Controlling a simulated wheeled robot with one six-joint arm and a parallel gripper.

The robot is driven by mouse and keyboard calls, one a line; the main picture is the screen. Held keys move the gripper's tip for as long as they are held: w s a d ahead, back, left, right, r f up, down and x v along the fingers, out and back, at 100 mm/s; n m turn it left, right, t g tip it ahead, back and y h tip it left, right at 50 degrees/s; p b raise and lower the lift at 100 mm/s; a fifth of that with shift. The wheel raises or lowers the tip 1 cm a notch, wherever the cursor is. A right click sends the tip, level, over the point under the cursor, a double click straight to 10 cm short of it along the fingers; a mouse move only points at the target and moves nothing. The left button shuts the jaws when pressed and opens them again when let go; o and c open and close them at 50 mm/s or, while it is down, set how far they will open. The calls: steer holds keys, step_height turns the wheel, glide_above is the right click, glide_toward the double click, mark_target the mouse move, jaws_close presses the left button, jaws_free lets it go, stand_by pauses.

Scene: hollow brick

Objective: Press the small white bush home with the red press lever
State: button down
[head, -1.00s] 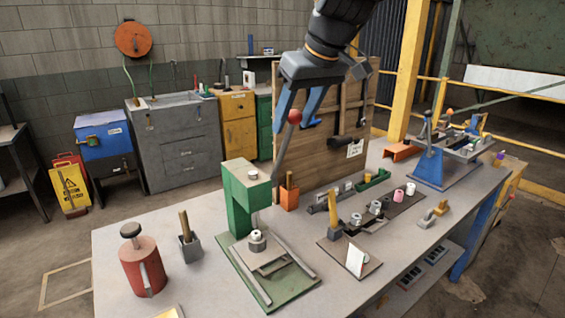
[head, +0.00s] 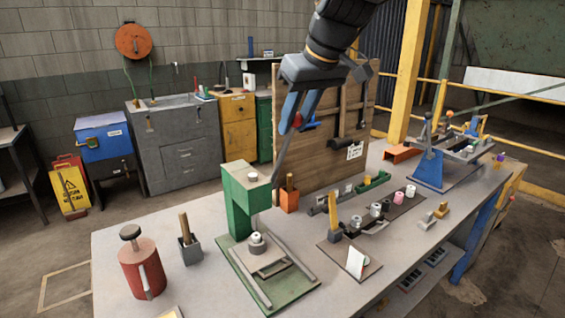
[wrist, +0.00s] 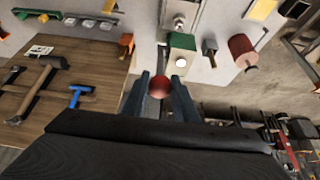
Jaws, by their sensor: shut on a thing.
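The green press (head: 243,200) stands on its green base plate at the front of the bench. The small white bush (head: 257,237) sits upright on a grey seat under the press ram. The red press lever slants up and right from the press, ending in a red ball knob (head: 298,121). My gripper (head: 302,116) is shut on this knob, its blue fingers on either side. In the wrist view the red knob (wrist: 161,87) sits between my two fingertips (wrist: 160,84). How deep the bush sits is too small to tell.
A wooden tool board (head: 325,150) stands close behind the lever. An orange holder (head: 289,199) is right of the press. A red canister (head: 142,266) and grey cup (head: 190,249) stand left. Racks with several small bushes (head: 375,208) lie to the right.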

steer(key=shift+s+d+f+b, duration=0.55)
steer(key=shift+s+d+f, duration=0.15)
steer(key=shift+s, duration=0.25)
steer(key=shift+s+d+f+b, duration=0.55)
steer(key=shift+s+f, duration=0.25)
steer(key=shift+s, duration=0.15)
steer(key=shift+f, duration=0.1)
steer(key=shift+s+d+f+b, duration=0.35)
steer(key=shift+s+f+b, duration=0.1)
steer(key=shift+s+f, duration=0.15)
steer(key=shift+s+d+f+b, duration=0.4)
steer(key=shift+s+f, duration=0.05)
steer(key=shift+f, duration=0.2)
steer(key=shift+s+d+f+b, duration=0.35)
steer(key=shift+s+f+b, duration=0.1)
steer(key=shift+s+f, duration=0.15)
steer(key=shift+f, duration=0.15)
steer(key=shift+s+d+f, duration=0.25)
steer(key=shift+s+f, duration=0.15)
steer(key=shift+f, duration=0.4)
steer(key=shift+s+d+f, duration=0.3)
steer(key=shift+s+f, duration=0.05)
steer(key=shift+f, duration=0.4)
steer(key=shift+s+d+f, duration=0.25)
steer(key=shift+s+f, duration=0.15)
steer(key=shift+f, duration=0.4)
